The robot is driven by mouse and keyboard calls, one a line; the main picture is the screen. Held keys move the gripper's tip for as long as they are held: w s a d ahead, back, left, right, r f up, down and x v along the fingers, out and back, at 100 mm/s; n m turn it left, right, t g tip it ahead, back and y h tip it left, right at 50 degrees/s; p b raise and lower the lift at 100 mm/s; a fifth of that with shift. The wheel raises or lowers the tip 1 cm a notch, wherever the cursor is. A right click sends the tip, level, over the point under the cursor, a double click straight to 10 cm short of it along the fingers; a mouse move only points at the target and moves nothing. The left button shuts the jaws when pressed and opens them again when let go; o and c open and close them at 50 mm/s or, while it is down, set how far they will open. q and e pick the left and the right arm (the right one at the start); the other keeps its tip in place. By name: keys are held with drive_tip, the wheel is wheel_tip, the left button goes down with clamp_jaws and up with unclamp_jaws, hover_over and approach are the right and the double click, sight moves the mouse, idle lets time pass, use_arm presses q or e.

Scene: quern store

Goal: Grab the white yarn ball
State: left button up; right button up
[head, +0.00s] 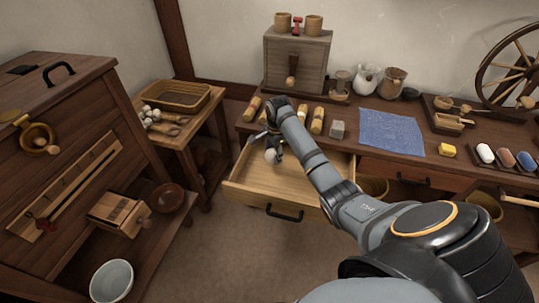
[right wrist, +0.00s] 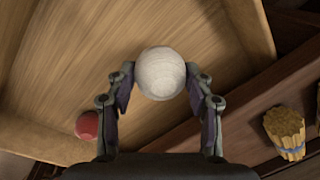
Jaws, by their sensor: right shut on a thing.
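The white yarn ball (right wrist: 161,73) sits between the fingertips of my right gripper (right wrist: 160,84) in the right wrist view. The gripper is shut on it, with one finger on each side. In the head view the ball (head: 271,155) shows small below my right gripper (head: 268,146), over the open wooden drawer (head: 253,196). The drawer floor (right wrist: 75,70) shows behind the ball. I cannot tell how high the ball is above it. My left gripper is not in view.
A red ball (right wrist: 88,125) lies in the drawer. The table above holds several straw bundles (head: 318,120), a blue cloth (head: 391,131) and a wooden box mill (head: 297,60). A side table (head: 193,135) with a wicker tray (head: 176,94) stands left of the drawer.

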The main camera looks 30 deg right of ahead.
drive_tip(key=s+r, duration=0.2)
drive_tip(key=r, duration=0.1)
drive_tip(key=shift+s+d+r+p, duration=0.2)
drive_tip(key=shift+r+p, duration=0.1)
drive_tip(key=shift+p, duration=0.1)
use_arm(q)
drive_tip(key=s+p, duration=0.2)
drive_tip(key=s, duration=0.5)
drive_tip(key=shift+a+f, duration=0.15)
use_arm(e)
drive_tip(key=s+r, duration=0.4)
drive_tip(key=s, duration=0.5)
drive_tip(key=shift+s+d, duration=0.15)
drive_tip(key=shift+s, duration=0.1)
